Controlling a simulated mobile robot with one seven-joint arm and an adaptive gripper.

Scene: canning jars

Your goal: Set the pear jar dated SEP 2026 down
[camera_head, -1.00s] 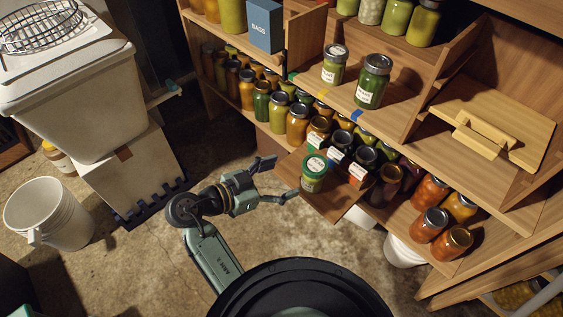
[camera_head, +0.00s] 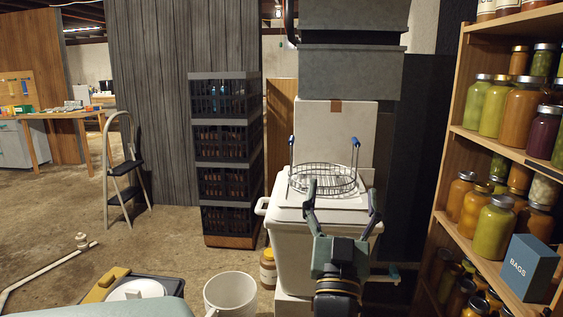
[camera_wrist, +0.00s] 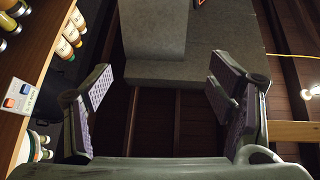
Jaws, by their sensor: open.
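I cannot pick out the pear jar dated SEP 2026 in either current view; no date is readable. My gripper (camera_head: 342,195) is open and empty in the head view, raised in front of the white lidded bin with its fingers pointing up. In the wrist view my gripper (camera_wrist: 160,82) shows its two fingers spread wide with nothing between them. Several jars with white labels (camera_wrist: 69,42) stand on shelving at the left of the wrist view, apart from the fingers.
The wooden shelf (camera_head: 490,157) of jars stands at the right, with a blue BAGS box (camera_head: 528,268). A wire rack (camera_head: 322,180) lies on the white bin (camera_head: 297,240). A white bucket (camera_head: 230,295) and a jar (camera_head: 268,268) stand on the floor. Open floor lies left.

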